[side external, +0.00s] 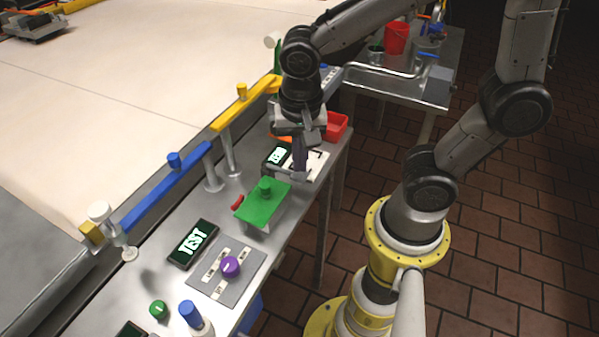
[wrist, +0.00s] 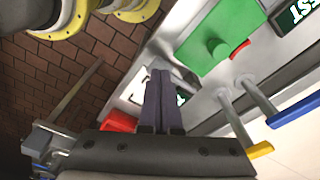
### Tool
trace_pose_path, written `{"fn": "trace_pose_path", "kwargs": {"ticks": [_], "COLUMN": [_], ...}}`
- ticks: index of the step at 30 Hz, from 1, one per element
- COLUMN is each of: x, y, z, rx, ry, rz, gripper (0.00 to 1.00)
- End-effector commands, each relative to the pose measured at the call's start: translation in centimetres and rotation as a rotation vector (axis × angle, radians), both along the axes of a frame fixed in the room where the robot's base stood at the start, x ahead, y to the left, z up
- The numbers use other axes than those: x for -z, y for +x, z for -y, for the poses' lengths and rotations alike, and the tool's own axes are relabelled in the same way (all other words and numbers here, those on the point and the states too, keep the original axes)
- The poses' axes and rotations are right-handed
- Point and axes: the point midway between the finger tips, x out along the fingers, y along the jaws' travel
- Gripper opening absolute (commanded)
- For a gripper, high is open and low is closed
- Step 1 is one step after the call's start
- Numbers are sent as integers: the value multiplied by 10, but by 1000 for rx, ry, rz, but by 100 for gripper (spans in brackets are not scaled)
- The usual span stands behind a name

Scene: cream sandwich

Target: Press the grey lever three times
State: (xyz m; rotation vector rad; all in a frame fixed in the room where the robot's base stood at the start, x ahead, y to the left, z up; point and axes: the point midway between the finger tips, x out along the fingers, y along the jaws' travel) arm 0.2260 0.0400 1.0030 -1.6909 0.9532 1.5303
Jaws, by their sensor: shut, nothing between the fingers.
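A light grey piece that looks like the grey lever (side external: 285,173) sits at the front of a white panel (side external: 314,166) on the metal counter, beyond the green box. My gripper (side external: 300,172) points down over this panel, its fingers together and empty, with the tips close to the grey piece. I cannot tell whether they touch it. In the wrist view the closed fingers (wrist: 161,72) lie over the white panel (wrist: 133,88) and hide part of it, so the lever is not clearly seen there. A small lit display (side external: 276,156) stands beside the panel.
A green box with a knob (side external: 263,205) and a red button (side external: 237,202) are close by. A red bin (side external: 337,126) is behind my gripper. A TEST display (side external: 192,243) and purple knob (side external: 231,267) are nearer.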

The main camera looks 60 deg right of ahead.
Motion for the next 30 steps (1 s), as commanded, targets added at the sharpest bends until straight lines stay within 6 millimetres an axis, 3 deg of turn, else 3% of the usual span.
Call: {"fn": "trace_pose_path", "kwargs": {"ticks": [6, 19, 30], "x": [12, 15, 46], "y": [1, 1, 0], "z": [1, 1, 1], "rx": [1, 1, 2], "ry": [0, 0, 0], "rz": [0, 0, -1], "gripper": [0, 0, 0]}}
